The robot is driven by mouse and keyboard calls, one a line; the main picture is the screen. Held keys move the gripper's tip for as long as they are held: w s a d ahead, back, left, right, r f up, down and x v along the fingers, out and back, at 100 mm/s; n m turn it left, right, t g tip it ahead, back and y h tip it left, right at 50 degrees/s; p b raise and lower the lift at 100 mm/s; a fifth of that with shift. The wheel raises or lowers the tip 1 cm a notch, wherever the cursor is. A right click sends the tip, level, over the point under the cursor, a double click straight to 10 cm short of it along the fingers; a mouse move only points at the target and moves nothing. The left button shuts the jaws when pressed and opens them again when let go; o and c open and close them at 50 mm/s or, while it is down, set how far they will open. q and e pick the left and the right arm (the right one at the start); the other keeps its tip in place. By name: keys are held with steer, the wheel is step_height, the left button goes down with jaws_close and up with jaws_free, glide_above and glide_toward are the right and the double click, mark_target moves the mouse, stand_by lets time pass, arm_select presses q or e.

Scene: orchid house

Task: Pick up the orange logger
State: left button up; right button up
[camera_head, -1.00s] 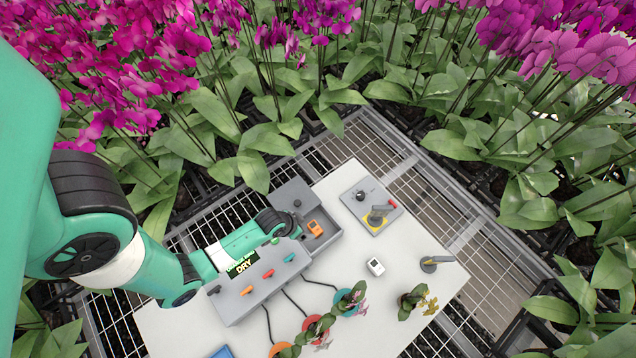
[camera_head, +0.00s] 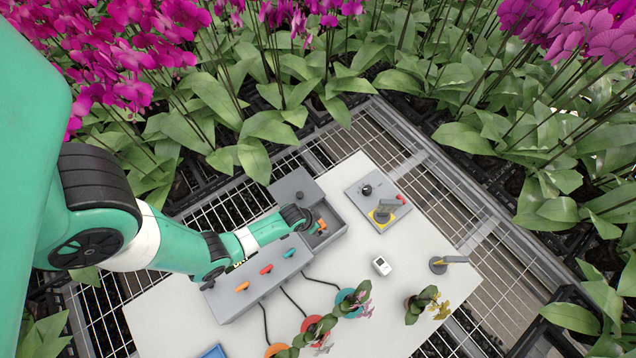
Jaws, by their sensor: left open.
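The orange logger (camera_head: 322,226) lies in the open grey tray (camera_head: 341,228) at the far end of the grey console (camera_head: 245,300). My left arm reaches in from the left across the console. My left gripper (camera_head: 312,226) is open and over the left side of the tray, right at the logger, partly covering it. I cannot tell whether the fingers touch the logger. My right gripper is not in view.
The console has several coloured levers. A grey panel (camera_head: 364,188) with a knob and yellow base stands right of the tray. A white device (camera_head: 381,265) and a grey-yellow handle (camera_head: 449,261) lie on the white table (camera_head: 400,310). Potted orchids (camera_head: 424,302) stand in front.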

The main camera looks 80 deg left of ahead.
mark_target(321, 221)
arm_select(q)
steer(key=shift+f, duration=0.1)
steer(key=c, duration=1.3)
steer(key=shift+c, duration=0.2)
steer(key=shift+r+p, duration=0.35)
steer(key=shift+r, duration=0.2)
steer(key=r+p, duration=0.1)
steer(key=r, duration=0.2)
steer(key=shift+d+p, duration=0.2)
steer(key=shift+p, duration=0.15)
steer(key=s+d+r+p, duration=0.2)
steer(key=d+r+p, duration=0.2)
steer(key=d, duration=0.2)
steer(key=s+d+r+p, duration=0.3)
steer(key=d+r+p, duration=0.1)
steer(key=d+r, duration=0.1)
steer(key=shift+s+d+p, duration=0.25)
steer(key=shift+d+p, duration=0.1)
steer(key=shift+d, duration=0.4)
